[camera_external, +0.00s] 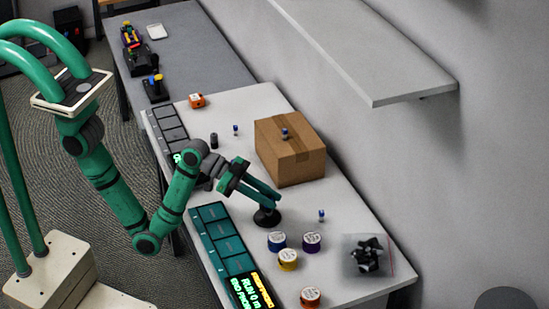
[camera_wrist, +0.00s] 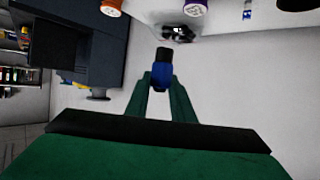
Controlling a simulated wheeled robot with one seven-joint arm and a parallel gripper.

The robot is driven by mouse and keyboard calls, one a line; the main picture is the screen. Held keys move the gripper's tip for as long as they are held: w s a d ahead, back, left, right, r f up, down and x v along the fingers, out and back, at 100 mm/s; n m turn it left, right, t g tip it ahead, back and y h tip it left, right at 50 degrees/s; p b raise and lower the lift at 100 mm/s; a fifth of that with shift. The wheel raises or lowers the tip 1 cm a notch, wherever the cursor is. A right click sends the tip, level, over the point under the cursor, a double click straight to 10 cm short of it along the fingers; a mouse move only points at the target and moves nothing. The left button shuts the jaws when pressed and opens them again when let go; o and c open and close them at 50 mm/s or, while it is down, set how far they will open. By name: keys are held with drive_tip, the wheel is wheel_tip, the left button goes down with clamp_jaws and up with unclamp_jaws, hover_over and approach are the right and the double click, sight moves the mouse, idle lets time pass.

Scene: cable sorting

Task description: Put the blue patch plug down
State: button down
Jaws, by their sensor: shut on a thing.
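My gripper (camera_wrist: 160,82) is shut on the blue patch plug (camera_wrist: 161,74), a blue body with a black end, held between the two green fingertips in the wrist view. In the external view my gripper (camera_external: 278,202) reaches low over the white table, right at a dark round-footed thing (camera_external: 267,217). The plug cannot be told apart from the fingers there, nor can I tell whether it touches anything. Similar small blue-topped pieces stand on the table (camera_external: 321,215), further back (camera_external: 235,130) and on the cardboard box (camera_external: 284,133).
The cardboard box (camera_external: 290,160) stands behind my gripper. Several round spools, one blue (camera_external: 277,241), one purple (camera_external: 312,242), stand in front. A clear bag of black pieces (camera_external: 366,257) lies at the right. A teal compartment tray (camera_external: 207,213) lines the left table edge. A shelf (camera_external: 370,50) overhangs the wall side.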

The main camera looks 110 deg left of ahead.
drive_tip(key=s+a+n+y, duration=0.25)
drive_tip(key=s+a, duration=0.45)
drive_tip(key=a, duration=0.4)
drive_tip(key=s+a+n+y, duration=0.2)
drive_tip(key=s+a+y, duration=0.1)
drive_tip(key=s+a, duration=0.55)
drive_tip(key=shift+g+h, duration=0.35)
drive_tip(key=shift+g, duration=0.15)
drive_tip(key=shift+w+a+f, duration=0.3)
drive_tip(key=shift+f, duration=2.65)
drive_tip(key=shift+w+a+f, duration=0.25)
drive_tip(key=shift+w+f, duration=0.05)
drive_tip(key=shift+f, duration=2.65)
drive_tip(key=shift+w+a+f, duration=0.3)
drive_tip(key=shift+f, duration=2.65)
drive_tip(key=c, duration=1.5)
unclamp_jaws()
drive_tip(key=shift+f, duration=0.1)
drive_tip(key=shift+c, duration=0.2)
drive_tip(key=shift+v, duration=3.75)
